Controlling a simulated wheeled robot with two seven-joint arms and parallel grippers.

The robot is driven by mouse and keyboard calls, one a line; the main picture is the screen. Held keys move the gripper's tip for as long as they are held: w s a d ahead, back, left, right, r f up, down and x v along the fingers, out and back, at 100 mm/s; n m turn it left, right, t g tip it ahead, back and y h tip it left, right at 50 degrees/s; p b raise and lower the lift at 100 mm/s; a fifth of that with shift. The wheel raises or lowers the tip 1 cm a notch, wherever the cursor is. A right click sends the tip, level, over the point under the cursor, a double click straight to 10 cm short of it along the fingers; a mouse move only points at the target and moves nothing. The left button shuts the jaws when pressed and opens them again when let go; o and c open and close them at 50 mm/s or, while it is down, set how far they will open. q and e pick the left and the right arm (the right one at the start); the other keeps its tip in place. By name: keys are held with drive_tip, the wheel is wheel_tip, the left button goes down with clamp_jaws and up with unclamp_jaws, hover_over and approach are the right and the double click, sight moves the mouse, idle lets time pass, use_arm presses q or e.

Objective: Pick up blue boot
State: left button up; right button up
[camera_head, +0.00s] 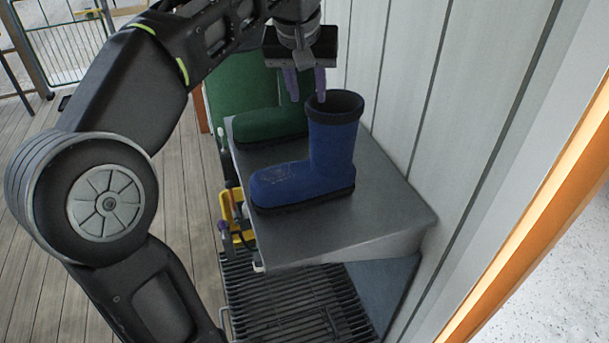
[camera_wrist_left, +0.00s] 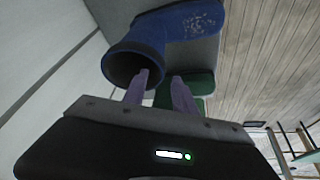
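The blue boot (camera_head: 325,150) stands upright on a grey shelf (camera_head: 385,215), its toe pointing left and its dark-rimmed opening facing up. My left gripper (camera_head: 306,84) is above the shelf, close to the boot's top rim. Its two purple fingers point down and are apart, with nothing between them that I can make out. In the left wrist view, one finger of the gripper (camera_wrist_left: 160,90) overlaps the rim of the blue boot (camera_wrist_left: 178,22), and the other lies to the right of it. Contact cannot be told. My right gripper does not show.
A green boot (camera_head: 268,124) stands behind the blue one, partly hidden by my left gripper. A panelled wall (camera_head: 430,80) borders the shelf on the right. A dark slatted grate (camera_head: 290,305) and a yellow item (camera_head: 240,222) are lower down. Wooden floor (camera_head: 40,260) lies left.

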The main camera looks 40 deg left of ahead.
sight(311, 115)
use_arm(q)
drive_tip(key=shift+x, duration=1.25)
drive_tip(key=shift+f, duration=0.1)
drive_tip(key=shift+p+x, duration=0.7)
drive_tip(key=shift+x, duration=1.85)
drive_tip(key=shift+d, duration=0.15)
clamp_jaws()
